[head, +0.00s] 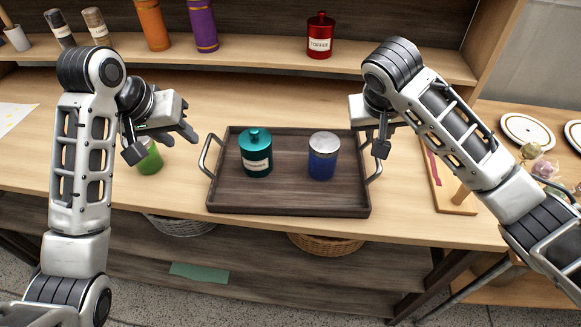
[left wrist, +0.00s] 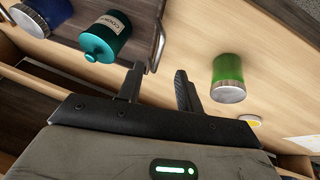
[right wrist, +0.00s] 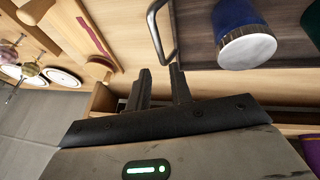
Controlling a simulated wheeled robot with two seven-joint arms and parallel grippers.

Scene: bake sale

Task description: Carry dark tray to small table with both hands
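The dark tray (head: 285,203) lies flat on the wooden counter, with a metal handle at each end. A teal jar (head: 256,155) and a blue jar (head: 323,158) with a pale lid stand upright in it. My left gripper (head: 160,142) is open and empty, left of the left handle (head: 208,153); that handle shows beyond its fingers (left wrist: 158,92) in the left wrist view. My right gripper (head: 375,142) is near the right handle (head: 376,168), fingers apart; in the right wrist view (right wrist: 160,82) the handle's end reaches near the fingertips, apparently ungripped.
A green jar (head: 149,158) stands under my left gripper. A wooden board (head: 447,190) lies right of the tray. A wooden surface with plates (head: 527,131) is at the far right; I cannot tell if it is the small table. A shelf with a red canister (head: 320,36) runs behind.

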